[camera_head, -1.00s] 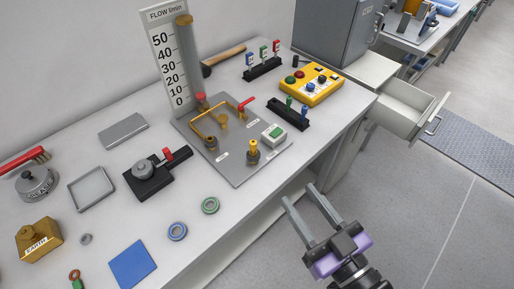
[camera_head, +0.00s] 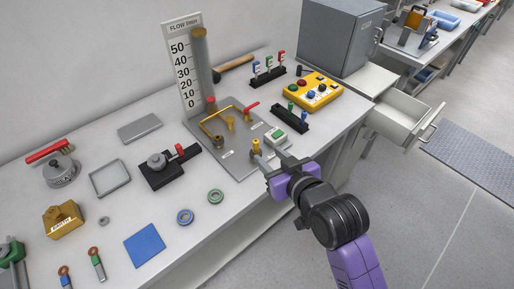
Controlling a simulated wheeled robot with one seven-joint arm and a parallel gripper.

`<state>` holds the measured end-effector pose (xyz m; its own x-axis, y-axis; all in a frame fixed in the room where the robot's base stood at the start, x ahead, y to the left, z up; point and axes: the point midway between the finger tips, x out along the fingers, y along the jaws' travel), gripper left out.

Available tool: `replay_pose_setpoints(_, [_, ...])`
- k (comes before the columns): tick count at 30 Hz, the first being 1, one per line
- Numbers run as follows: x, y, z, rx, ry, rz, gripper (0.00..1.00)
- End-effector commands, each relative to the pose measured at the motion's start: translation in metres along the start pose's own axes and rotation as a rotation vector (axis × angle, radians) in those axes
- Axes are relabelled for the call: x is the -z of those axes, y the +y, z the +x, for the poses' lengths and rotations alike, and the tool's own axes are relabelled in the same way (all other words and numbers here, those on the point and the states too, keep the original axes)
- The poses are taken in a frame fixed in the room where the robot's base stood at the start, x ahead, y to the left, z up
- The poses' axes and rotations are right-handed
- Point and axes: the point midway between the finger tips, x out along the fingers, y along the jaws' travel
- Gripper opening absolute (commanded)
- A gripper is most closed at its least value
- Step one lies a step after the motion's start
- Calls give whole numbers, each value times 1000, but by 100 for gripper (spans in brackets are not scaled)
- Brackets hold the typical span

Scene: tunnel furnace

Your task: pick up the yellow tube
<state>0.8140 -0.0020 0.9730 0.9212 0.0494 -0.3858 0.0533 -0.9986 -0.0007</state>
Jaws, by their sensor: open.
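A bent yellow tube (camera_head: 219,113) runs over the grey mounting plate (camera_head: 232,166), between a dark fitting at the front left and the red-handled valve at the back. A short upright yellow piece on a brass base (camera_head: 256,147) stands near the plate's front right edge. A further yellow fitting (camera_head: 230,123) stands under the bent tube. My gripper (camera_head: 268,156) is open at the front right of the plate, with its fingers beside the short upright yellow piece. The fingers look empty. They partly overlap the plate's edge, and I cannot tell whether they touch anything.
A white box with a green button (camera_head: 275,136) sits close to my fingers. A tall flow gauge (camera_head: 189,65) stands behind the plate. A black rack (camera_head: 289,119) and a yellow control box (camera_head: 317,91) are to the right.

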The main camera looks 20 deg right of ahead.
Motion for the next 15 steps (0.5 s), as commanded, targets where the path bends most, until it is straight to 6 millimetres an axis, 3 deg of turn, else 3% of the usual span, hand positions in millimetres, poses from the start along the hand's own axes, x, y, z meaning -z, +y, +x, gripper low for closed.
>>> replay_pose_setpoints(15, [4,0,62,0,2,0,42])
